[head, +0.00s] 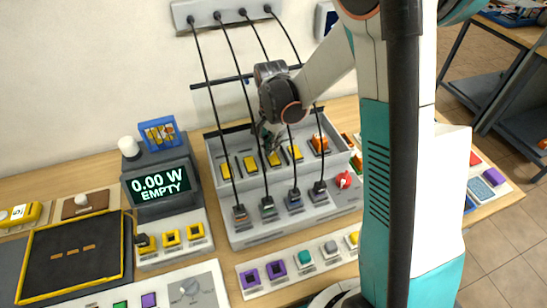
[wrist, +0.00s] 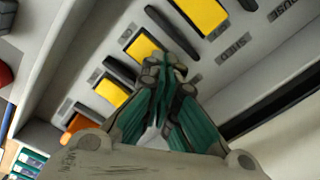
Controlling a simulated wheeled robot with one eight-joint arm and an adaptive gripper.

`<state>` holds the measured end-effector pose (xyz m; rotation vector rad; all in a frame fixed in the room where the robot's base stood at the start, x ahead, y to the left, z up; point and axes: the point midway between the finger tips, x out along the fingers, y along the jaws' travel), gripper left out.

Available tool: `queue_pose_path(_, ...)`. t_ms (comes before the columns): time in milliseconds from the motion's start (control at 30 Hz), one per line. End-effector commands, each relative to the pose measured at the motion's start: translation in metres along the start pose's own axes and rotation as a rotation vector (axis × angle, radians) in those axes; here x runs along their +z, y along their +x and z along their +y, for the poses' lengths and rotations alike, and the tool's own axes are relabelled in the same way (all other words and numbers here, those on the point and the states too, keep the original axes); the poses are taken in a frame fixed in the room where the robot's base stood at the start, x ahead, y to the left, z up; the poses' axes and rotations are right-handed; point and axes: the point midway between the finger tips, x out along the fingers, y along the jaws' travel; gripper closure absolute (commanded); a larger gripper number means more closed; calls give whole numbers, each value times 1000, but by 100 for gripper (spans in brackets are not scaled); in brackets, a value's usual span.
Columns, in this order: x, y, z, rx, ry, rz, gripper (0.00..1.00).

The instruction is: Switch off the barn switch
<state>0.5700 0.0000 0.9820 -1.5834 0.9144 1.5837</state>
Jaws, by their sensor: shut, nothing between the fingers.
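A grey panel (head: 230,140) at the back of the bench holds a row of yellow switches and one orange switch (head: 318,145). My gripper (head: 268,142) is over the middle of this row, fingers shut and empty. In the wrist view, my gripper's fingertips (wrist: 165,68) are close to a yellow switch (wrist: 145,45); I cannot tell whether they touch it. Another yellow switch (wrist: 200,15) is above and a third (wrist: 112,92) is below left. Labels reading SHED (wrist: 232,47) and HOUSE (wrist: 285,8) show upside down. No BARN label is readable, so I cannot tell which switch is the barn one.
Dark cables hang from a wall strip (head: 228,10) to plugs in front of the switches, close around my gripper. A display (head: 160,186) at left reads 0.00 W EMPTY. A red knob (head: 344,180) is at the panel's right. Button boxes (head: 300,262) fill the bench front.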

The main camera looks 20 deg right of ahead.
Motion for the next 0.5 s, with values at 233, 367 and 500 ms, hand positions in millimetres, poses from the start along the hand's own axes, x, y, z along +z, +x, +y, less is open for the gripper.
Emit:
queue_pose_path(233, 0, 4, 0, 0, 0, 0, 100)
queue_pose_path(367, 0, 6, 0, 0, 0, 0, 100)
queue_pose_path(500, 0, 8, 0, 0, 0, 0, 100)
